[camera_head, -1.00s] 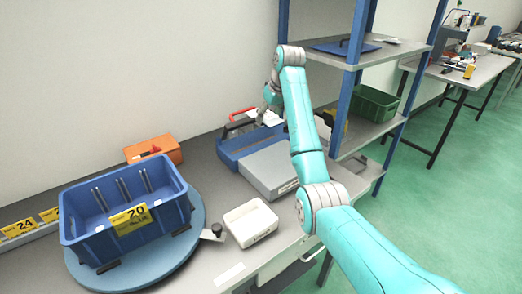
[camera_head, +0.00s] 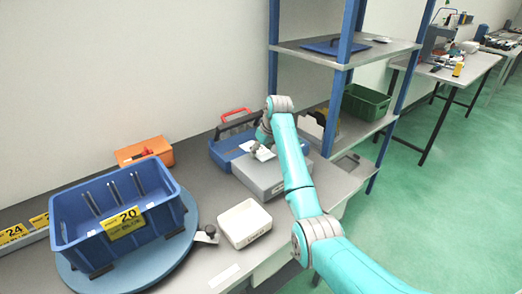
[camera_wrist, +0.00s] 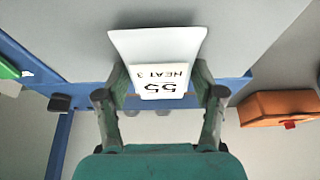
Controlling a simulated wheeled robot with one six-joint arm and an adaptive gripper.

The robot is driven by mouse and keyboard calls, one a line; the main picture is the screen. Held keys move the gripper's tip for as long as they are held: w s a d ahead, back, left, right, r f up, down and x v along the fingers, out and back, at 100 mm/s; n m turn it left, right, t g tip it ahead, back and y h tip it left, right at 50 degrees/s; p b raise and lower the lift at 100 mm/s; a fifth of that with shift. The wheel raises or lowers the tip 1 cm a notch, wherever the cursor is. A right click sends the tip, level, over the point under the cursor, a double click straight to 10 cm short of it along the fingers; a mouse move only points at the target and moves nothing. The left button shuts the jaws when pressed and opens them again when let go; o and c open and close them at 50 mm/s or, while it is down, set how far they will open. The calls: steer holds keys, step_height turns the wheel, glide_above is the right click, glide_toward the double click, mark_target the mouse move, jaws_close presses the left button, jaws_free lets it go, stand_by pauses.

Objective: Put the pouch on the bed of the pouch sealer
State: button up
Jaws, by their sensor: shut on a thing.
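The pouch (camera_head: 263,153) is a small white flat piece. In the wrist view the pouch (camera_wrist: 157,45) shows a label reading "55 HEAT 3", upside down. My gripper (camera_head: 262,138) is shut on its edge, with one finger at each side in the wrist view (camera_wrist: 158,95). The pouch sealer (camera_head: 222,152) is a blue unit with a dark bar and a red handle. A flat light-grey block (camera_head: 272,180) adjoins its front. The pouch hangs over where sealer and block meet; I cannot tell whether it touches them.
A blue bin (camera_head: 80,225) marked 20 stands on a round blue turntable (camera_head: 150,265) at left. A white tray (camera_head: 244,223) sits in front of the grey block. An orange case (camera_head: 145,152) stands by the wall. A shelf rack post (camera_head: 333,105) rises just right of the sealer.

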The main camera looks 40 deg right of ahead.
steer(key=shift+f, duration=0.1)
steer(key=o, duration=1.2)
steer(key=v, duration=1.2)
